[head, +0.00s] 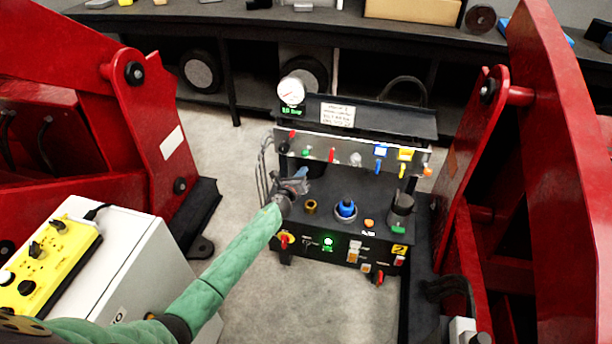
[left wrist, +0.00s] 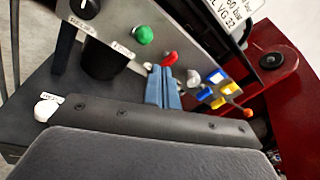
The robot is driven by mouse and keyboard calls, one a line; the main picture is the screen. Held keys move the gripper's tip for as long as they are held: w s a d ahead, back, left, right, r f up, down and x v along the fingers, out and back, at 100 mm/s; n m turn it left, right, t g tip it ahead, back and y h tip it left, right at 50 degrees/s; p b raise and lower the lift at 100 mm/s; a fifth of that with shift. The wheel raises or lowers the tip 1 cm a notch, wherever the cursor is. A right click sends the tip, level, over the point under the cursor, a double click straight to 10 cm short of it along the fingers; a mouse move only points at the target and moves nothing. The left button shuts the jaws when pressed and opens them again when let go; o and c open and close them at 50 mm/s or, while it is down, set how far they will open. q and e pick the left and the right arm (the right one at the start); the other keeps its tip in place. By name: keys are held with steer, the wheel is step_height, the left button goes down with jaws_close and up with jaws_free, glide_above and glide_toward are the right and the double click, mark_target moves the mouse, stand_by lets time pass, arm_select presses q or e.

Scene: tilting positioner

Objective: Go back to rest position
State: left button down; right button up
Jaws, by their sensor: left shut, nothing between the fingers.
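My left arm, in a green sleeve, reaches in from the lower left of the head view. Its gripper (head: 301,182) is over the left part of a black control unit (head: 330,252). In the left wrist view the blue-grey fingers (left wrist: 163,88) are together with nothing between them. They are in front of the unit's metal panel (left wrist: 125,50), close to a red knob (left wrist: 170,58). I cannot tell whether they touch it. My right gripper is not in view.
Red steel frames (head: 155,125) flank the unit on the left and right (head: 565,150). A white cabinet with a yellow control box (head: 62,262) stands at lower left. A dark workbench (head: 230,25) runs along the back. Grey floor (head: 300,305) is clear in front of the unit.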

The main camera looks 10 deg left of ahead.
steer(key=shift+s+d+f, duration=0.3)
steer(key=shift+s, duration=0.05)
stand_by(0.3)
